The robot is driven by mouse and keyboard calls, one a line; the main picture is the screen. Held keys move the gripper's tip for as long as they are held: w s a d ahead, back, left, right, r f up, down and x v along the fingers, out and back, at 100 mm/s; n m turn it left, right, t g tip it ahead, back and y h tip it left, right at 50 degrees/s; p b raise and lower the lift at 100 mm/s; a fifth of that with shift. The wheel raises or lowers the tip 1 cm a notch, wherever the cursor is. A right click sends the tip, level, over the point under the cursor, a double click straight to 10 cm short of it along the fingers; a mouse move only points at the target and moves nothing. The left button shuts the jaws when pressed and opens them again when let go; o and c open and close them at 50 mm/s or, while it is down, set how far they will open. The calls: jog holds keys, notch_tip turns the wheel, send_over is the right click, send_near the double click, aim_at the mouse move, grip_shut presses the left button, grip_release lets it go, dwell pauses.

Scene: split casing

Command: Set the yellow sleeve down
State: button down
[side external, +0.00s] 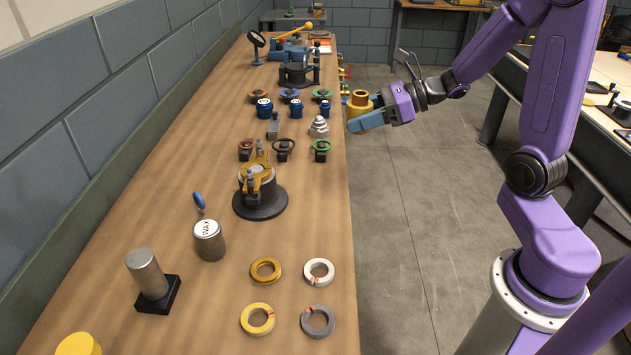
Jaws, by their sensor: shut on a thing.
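The yellow sleeve (359,101) is a short hollow cylinder with a flange, its open end facing up. My gripper (362,121) is shut on it with blue fingers and holds it at the right edge of the workbench (160,205), toward the far half. The sleeve appears to be just beyond the bench edge, over the floor. The finger in front hides part of the sleeve's lower body. I cannot tell its height relative to the bench top.
Several rings (265,271) lie flat at the near right. A round black fixture (260,203) with yellow clamps stands mid-bench. A WAX can (209,241) and a metal cylinder on a black base (150,283) stand near left. Small valves and blue jars (296,109) crowd the far half.

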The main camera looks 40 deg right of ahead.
notch_tip(320, 180, down, 9)
send_over(315, 181)
jog(key=s, duration=0.1)
notch_tip(315, 181, down, 8)
jog(key=shift+s+f, duration=0.15)
jog(key=shift+f, duration=0.1)
jog(key=shift+w+f, duration=0.75)
jog(key=shift+f, duration=1.5)
jog(key=shift+c, duration=1.2)
grip_release()
jog(key=shift+s+f, duration=0.1)
jog(key=shift+f, duration=0.1)
jog(key=shift+r, duration=0.1)
